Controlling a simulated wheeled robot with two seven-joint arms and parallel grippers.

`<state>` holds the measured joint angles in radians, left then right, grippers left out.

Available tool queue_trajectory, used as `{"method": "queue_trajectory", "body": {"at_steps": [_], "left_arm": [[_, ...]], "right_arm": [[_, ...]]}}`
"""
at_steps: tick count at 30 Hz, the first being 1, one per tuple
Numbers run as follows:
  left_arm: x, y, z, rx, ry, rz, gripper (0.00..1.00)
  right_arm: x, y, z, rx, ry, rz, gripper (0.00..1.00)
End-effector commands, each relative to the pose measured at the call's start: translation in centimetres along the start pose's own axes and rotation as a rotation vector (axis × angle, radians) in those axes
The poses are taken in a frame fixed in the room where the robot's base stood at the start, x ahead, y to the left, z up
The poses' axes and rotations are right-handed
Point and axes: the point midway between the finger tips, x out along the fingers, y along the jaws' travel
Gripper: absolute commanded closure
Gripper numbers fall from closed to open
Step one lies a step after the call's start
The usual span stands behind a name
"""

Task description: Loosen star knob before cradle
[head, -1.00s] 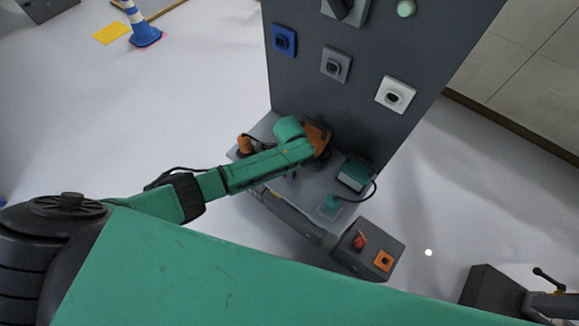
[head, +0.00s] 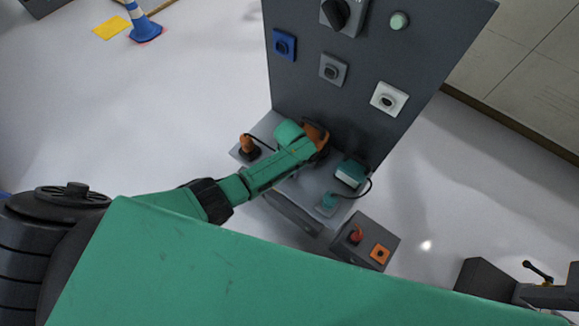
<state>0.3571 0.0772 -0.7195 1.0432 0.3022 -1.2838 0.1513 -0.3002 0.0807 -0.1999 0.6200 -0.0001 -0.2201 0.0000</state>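My green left arm (head: 270,169) comes in from the left and reaches over the ledge of a grey console. It ends at an orange and black part (head: 318,136) close to the foot of the upright panel; the gripper's fingers cannot be made out there. I cannot tell whether it is open or touching anything. No star knob can be clearly picked out; a large black knob (head: 335,13) sits high on the panel. I cannot identify a cradle for certain. My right gripper is not in view.
The grey panel (head: 350,100) carries blue, grey and white square fittings and a pale green button (head: 399,20). On the ledge are an orange-topped handle (head: 247,147) and a teal corded device (head: 351,173). A low box (head: 362,243) has a red control. A blue-and-white cone (head: 142,24) stands far left.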

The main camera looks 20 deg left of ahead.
Motion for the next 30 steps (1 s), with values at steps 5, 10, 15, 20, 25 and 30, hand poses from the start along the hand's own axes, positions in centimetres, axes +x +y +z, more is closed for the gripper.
{"method": "queue_trajectory", "body": {"at_steps": [5, 10, 15, 20, 25, 30], "left_arm": [[-0.18, 0.00, -0.17, -0.069, 0.005, 0.000, 1.00], [-0.15, 0.02, -0.19, -0.101, 0.005, 0.000, 1.00], [-0.14, 0.00, -0.21, -0.108, 0.006, 0.000, 1.00], [-0.15, -0.01, -0.22, -0.107, 0.006, 0.000, 1.00], [-0.14, -0.03, -0.21, -0.107, 0.006, -0.001, 0.14], [-0.08, -0.02, -0.12, -0.107, 0.004, 0.000, 0.14]], "right_arm": [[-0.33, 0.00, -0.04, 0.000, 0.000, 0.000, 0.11], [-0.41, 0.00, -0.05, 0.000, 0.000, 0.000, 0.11], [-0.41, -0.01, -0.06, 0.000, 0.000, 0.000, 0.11], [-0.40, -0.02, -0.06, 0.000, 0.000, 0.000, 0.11], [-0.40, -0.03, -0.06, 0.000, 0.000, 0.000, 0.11], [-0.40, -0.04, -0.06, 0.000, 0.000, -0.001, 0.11]]}}
